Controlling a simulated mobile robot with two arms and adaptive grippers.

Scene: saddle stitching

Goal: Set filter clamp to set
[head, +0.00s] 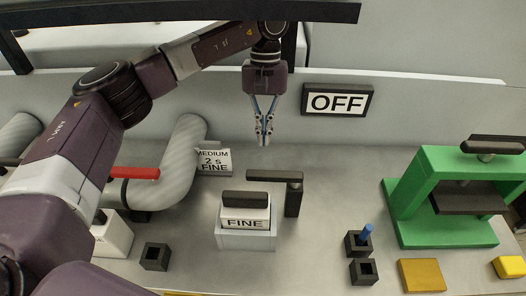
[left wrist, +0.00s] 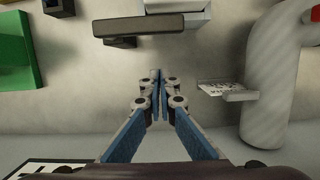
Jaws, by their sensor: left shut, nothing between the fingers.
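A black clamp lever (head: 274,176) sits on a dark post behind and right of a white filter block labelled FINE (head: 245,223), which has a black handle on top and rests in a pale holder. The lever's arm points left, short of fully covering the block. My left gripper (head: 265,138) is shut and empty, fingers pointing down, behind the lever and apart from it. In the left wrist view, the closed fingertips (left wrist: 158,80) show below a dark bar (left wrist: 138,25) that looks like the lever. My right gripper is in neither view.
A grey curved pipe (head: 180,165) with a red handle (head: 135,173) stands at left, near a MEDIUM/FINE sign (head: 214,161). An OFF panel (head: 337,100) is on the back wall. A green press (head: 440,195) stands right; small black sockets (head: 361,271) and a yellow block (head: 422,275) are in front.

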